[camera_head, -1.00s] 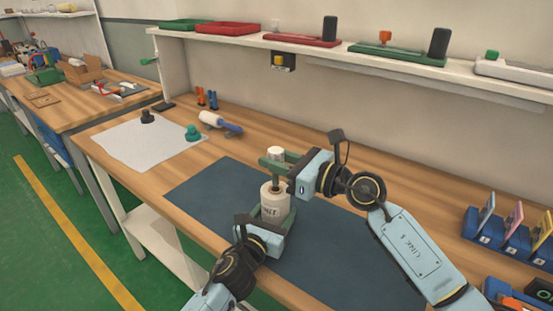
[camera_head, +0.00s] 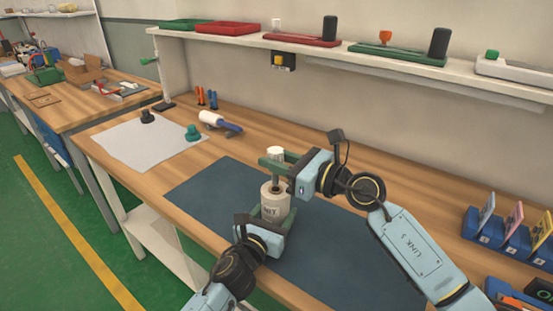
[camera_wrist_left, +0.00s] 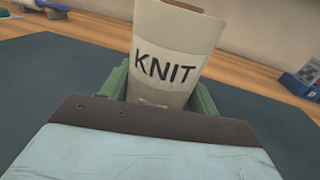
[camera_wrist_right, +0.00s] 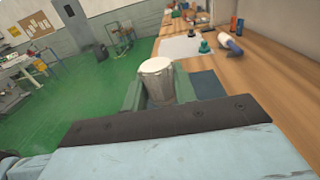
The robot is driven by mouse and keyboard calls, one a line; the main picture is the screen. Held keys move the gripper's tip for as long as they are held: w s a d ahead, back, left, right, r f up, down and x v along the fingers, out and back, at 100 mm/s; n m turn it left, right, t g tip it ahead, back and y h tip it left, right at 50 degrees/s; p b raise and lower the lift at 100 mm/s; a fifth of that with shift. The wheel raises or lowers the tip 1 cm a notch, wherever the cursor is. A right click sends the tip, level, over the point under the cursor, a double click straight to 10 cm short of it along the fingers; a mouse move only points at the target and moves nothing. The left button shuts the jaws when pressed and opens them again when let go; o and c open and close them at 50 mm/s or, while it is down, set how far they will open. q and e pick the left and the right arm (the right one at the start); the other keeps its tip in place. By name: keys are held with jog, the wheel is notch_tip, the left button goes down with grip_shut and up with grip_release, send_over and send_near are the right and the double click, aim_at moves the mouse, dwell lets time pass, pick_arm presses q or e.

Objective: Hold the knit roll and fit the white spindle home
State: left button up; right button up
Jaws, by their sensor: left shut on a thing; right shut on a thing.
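The knit roll (camera_head: 271,203) stands upright over the dark blue mat, with my left gripper (camera_head: 272,218) shut around its lower part. In the left wrist view, the roll (camera_wrist_left: 175,50) shows its KNIT label between the green fingers. My right gripper (camera_head: 278,162) is shut on the white spindle (camera_head: 276,153), directly above the roll. The right wrist view shows the spindle's round white top (camera_wrist_right: 157,68) between the green fingers. In the head view a narrow gap with a thin dark shaft shows between the right fingers and the roll's top. How deep the spindle sits is hidden.
The dark blue mat (camera_head: 210,195) covers the bench's middle. A light grey sheet (camera_head: 140,145) lies at left with a black knob (camera_head: 147,117) and a teal knob (camera_head: 192,132). A white and blue roller (camera_head: 215,121) lies behind. Blue card holders (camera_head: 485,226) stand at right.

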aim_at(279, 183)
jog(key=shift+f, duration=3)
jog(key=o, duration=1.1)
jog(key=shift+o, duration=0.2)
jog(key=shift+d, duration=0.1)
jog(key=v, duration=1.1)
jog(key=shift+s+d, duration=0.25)
jog(key=shift+d, duration=0.1)
pick_arm(q)
jog(key=o, duration=1)
